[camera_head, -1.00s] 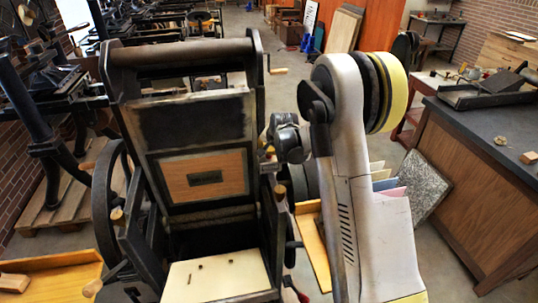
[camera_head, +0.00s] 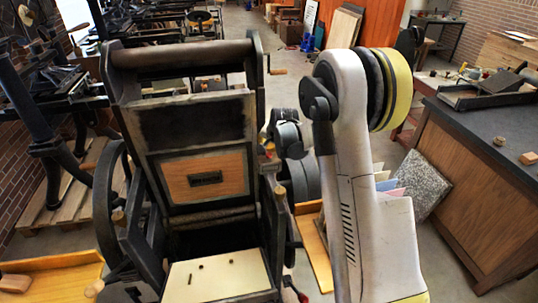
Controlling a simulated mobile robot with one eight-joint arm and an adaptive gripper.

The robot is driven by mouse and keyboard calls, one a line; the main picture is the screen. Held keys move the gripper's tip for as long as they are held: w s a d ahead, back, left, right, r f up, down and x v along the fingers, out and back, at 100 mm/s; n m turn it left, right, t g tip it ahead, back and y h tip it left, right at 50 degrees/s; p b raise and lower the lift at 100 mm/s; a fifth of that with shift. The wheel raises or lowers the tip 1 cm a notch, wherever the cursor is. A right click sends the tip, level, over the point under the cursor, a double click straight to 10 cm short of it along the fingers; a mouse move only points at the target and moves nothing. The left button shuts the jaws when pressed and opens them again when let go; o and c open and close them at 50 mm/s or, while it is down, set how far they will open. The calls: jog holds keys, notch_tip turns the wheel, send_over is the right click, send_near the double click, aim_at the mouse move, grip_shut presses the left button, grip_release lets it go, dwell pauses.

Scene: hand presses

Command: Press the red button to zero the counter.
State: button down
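A dark hand press (camera_head: 190,130) with a wooden panel and small dark plate in its frame fills the left middle of the head view. Small orange-red and yellowish details (camera_head: 269,150) show at its right side, too small to identify as the red button or counter. My white arm with a yellow-banded joint stands right of the press. Its grey wrist parts show close to the press's right upright, beside those details. My gripper is not visible; my own arm may hide it. No counter face can be made out.
A pale board (camera_head: 220,276) lies on the press bed. A dark-topped wooden cabinet (camera_head: 480,190) stands at right, with a speckled slab (camera_head: 423,184) leaning beside it. A wooden tray (camera_head: 55,270) is at lower left. More presses stand behind at left.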

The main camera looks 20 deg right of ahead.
jog(key=shift+r+p, duration=1.25)
jog(key=shift+r, duration=1.25)
jog(key=s+a+r+n+b, duration=0.2)
jog(key=s+a+b, duration=0.3)
jog(key=s, duration=0.3)
jog(key=s+a+r+n+b, duration=0.2)
jog(key=s+a+b, duration=0.25)
jog(key=s, duration=0.45)
jog(key=s+a+f+n+b, duration=0.2)
jog(key=s+f+b, duration=0.3)
jog(key=s, duration=0.6)
jog(key=s+a+f+n+b, duration=0.3)
jog(key=s+f+n+b, duration=0.1)
jog(key=s, duration=0.7)
notch_tip(320, 180, down, 2)
jog(key=shift+s+a+f+y+b, duration=0.1)
jog(key=shift+s+a+y+b, duration=0.15)
jog(key=shift+b, duration=0.4)
jog(key=shift+d, duration=0.1)
